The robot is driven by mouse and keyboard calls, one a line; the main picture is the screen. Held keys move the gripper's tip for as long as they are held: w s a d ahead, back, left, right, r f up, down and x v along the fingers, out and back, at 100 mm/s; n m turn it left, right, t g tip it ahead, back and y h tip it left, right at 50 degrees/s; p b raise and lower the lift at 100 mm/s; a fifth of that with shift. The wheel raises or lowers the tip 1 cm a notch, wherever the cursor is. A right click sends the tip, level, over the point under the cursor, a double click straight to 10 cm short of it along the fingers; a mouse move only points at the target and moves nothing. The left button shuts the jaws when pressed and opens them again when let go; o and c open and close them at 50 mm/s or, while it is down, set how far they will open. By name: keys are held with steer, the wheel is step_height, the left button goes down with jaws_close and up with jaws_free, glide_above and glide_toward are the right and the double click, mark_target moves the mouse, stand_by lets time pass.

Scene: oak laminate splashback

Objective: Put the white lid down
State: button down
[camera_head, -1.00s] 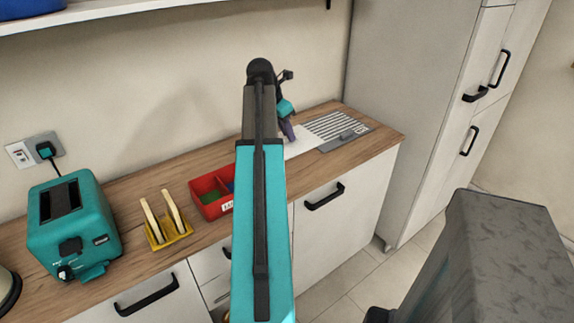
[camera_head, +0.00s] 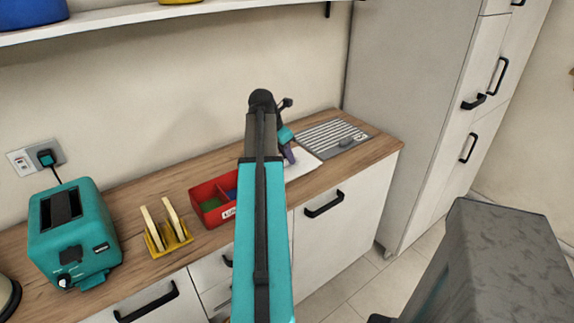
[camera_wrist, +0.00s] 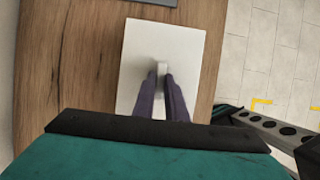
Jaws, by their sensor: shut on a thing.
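The white lid (camera_wrist: 143,60) is a flat rectangular plate with a small grip in its middle. In the wrist view my gripper (camera_wrist: 162,75) is shut on that grip, its two dark fingers on either side. In the head view the lid (camera_head: 300,166) shows as a white patch over the right part of the wooden counter, partly hidden by my arm. My gripper (camera_head: 289,155) is above it. The lid looks level and close to the counter; I cannot tell whether it touches the wood.
A grey striped mat (camera_head: 325,134) with a small dark item lies right of the lid. A red compartment box (camera_head: 208,212), a yellow rack (camera_head: 172,240) with two pale slices and a teal toaster (camera_head: 75,235) stand to the left. Bare wood (camera_wrist: 65,60) flanks the lid.

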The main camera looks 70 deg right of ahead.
mark_target(285, 160)
steer(key=shift+f, duration=1.8)
steer(key=shift+f, duration=0.1)
steer(key=c, duration=1.8)
jaws_free()
steer(key=v, duration=1.2)
steer(key=shift+a, duration=0.1)
